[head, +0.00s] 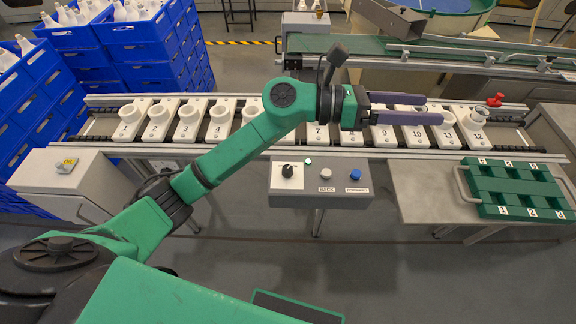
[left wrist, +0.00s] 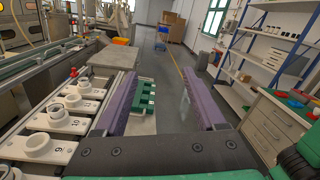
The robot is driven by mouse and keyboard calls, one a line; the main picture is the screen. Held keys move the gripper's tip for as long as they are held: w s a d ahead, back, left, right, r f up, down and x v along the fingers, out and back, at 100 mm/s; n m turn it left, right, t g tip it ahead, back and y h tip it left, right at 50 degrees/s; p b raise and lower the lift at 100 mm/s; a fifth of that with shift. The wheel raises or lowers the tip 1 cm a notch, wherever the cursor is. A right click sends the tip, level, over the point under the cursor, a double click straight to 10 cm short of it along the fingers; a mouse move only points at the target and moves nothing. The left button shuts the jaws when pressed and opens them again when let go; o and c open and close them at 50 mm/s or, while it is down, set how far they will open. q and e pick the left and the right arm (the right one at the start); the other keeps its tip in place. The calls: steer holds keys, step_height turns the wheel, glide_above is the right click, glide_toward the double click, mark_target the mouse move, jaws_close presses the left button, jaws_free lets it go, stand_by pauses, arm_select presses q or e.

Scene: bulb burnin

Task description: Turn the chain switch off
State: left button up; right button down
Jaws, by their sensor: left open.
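A grey control box (head: 320,190) stands in front of the numbered conveyor. Its face has a black rotary knob (head: 287,170) on a white plate, a small green light, a white button marked BACK and a blue button. A second switch on a yellow plate (head: 67,163) sits on the grey cabinet at the left. I cannot tell from labels which is the chain switch. My left gripper (head: 434,108) is open and empty above the holders near 9 to 11, up and right of the control box. Its fingers (left wrist: 158,78) show nothing between them in the left wrist view. My right gripper is out of view.
The conveyor carries white numbered holders (head: 188,120) in a row. A green numbered tray (head: 515,190) lies on the side table at the right. A red part (head: 495,100) sits at the conveyor's right end. Blue crates (head: 140,40) are stacked at the back left.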

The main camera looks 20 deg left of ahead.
arm_select(q)
step_height(320, 180, down, 7)
steer(key=s+m+g+y, duration=0.1)
steer(key=m+g+y, duration=0.2)
steer(key=m+y, duration=0.65)
steer(key=y, duration=0.9)
glide_above(287, 168)
step_height(287, 168, down, 8)
steer(key=r, duration=0.1)
steer(key=shift+g+h, duration=0.25)
steer(key=shift+g, duration=0.05)
step_height(287, 168, down, 13)
steer(key=shift+f+p, duration=0.2)
steer(key=shift+p, duration=1)
steer(key=shift+f, duration=0.55)
jaws_close()
